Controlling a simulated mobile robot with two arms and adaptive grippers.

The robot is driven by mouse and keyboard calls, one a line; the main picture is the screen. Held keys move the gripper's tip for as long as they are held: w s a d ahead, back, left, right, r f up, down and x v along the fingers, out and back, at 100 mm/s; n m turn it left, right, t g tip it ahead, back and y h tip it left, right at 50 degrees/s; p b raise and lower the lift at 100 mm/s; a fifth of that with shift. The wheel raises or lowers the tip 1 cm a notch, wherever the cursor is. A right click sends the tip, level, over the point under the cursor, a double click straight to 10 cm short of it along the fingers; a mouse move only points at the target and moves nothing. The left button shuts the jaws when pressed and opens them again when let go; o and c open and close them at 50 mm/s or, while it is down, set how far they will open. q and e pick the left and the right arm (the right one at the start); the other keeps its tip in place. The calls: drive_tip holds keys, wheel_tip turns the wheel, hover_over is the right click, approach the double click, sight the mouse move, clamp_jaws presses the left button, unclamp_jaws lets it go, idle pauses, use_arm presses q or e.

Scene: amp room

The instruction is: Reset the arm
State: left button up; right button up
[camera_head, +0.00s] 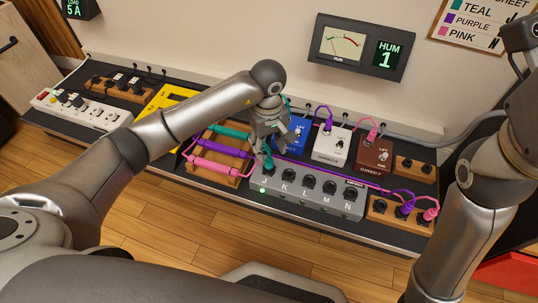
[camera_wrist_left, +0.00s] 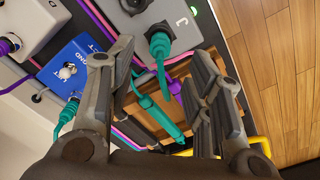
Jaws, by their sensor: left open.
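My left arm reaches in from the left in the head view. Its gripper (camera_head: 268,138) is above the left end of a grey switch box (camera_head: 310,200). In the left wrist view, the gripper (camera_wrist_left: 165,70) is open and its fingers are apart, with a teal plug (camera_wrist_left: 160,48) showing between them. The teal plug (camera_head: 269,165) sits in the socket marked J on the grey box, and I see no finger closed on it. My right arm (camera_head: 465,230) stands at the right side of the head view; its gripper is not in view.
A blue pedal (camera_head: 292,136), a white pedal (camera_head: 331,146) and a brown pedal (camera_head: 374,157) stand behind the box. A wooden cable rack (camera_head: 213,180), a yellow frame (camera_head: 163,97) and a power strip (camera_head: 75,116) lie left. A wooden block (camera_head: 381,213) holds purple and pink plugs.

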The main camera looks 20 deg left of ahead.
use_arm(q)
wheel_tip(320, 180, up, 5)
drive_tip(key=shift+f, duration=0.1)
idle(0.7)
